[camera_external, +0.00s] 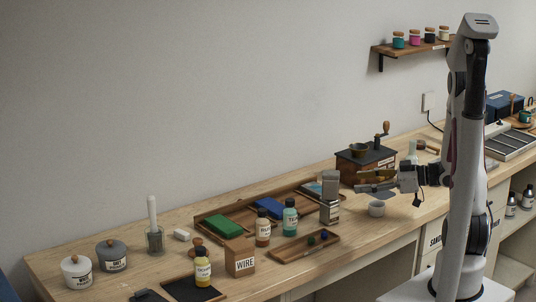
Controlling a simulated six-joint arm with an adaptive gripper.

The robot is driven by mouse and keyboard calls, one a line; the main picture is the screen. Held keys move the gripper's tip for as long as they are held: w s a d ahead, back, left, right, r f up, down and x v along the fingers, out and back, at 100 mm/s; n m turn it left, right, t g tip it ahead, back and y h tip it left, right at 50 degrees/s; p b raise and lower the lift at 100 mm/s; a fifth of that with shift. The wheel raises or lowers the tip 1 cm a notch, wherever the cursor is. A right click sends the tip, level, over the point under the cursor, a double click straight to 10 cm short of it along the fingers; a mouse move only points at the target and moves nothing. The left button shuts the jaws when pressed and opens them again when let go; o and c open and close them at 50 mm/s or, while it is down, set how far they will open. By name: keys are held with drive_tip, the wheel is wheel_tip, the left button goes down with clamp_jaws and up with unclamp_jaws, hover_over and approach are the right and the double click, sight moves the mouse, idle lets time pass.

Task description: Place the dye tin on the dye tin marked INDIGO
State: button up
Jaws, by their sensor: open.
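A grey box-like tin (330,184) stands upright in line above a second tin (330,211) on the bench, and appears to rest on it. The lower tin has pale and dark label bands, but its wording is too small to read, so I cannot confirm INDIGO. My gripper (360,182) points left, just right of the upper tin. Its fingers are open and appear empty, with a small gap to the tin. Depth between them is hard to judge.
A wooden tray (205,232) holds green and blue blocks behind several labelled bottles. A shallow tray (318,254) lies in front of the tins. A WIRE box (240,260) stands further left.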

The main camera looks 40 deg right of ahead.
drive_tip(key=w+d+r+m+h, duration=0.2)
drive_tip(key=w+d+r+h, duration=0.25)
drive_tip(key=h, duration=0.35)
drive_tip(key=s+d+r+m+g+h, duration=0.1)
drive_tip(key=s+r+m+g+h, duration=0.1)
drive_tip(key=s+r+m+h, duration=0.3)
drive_tip(key=s+a+g+y, duration=0.1)
drive_tip(key=s+a, duration=0.3)
drive_tip(key=s, duration=0.3)
drive_tip(key=s+a+m+g+y, duration=0.1)
drive_tip(key=s+a+g, duration=0.1)
drive_tip(key=s+a, duration=0.3)
drive_tip(key=s+a+m+g+y, duration=0.1)
drive_tip(key=s+a, duration=0.3)
drive_tip(key=s, duration=0.6)
drive_tip(key=shift+s+a+f+g+y, duration=0.15)
drive_tip(key=shift+f+g+y, duration=0.15)
drive_tip(key=shift+g, duration=0.1)
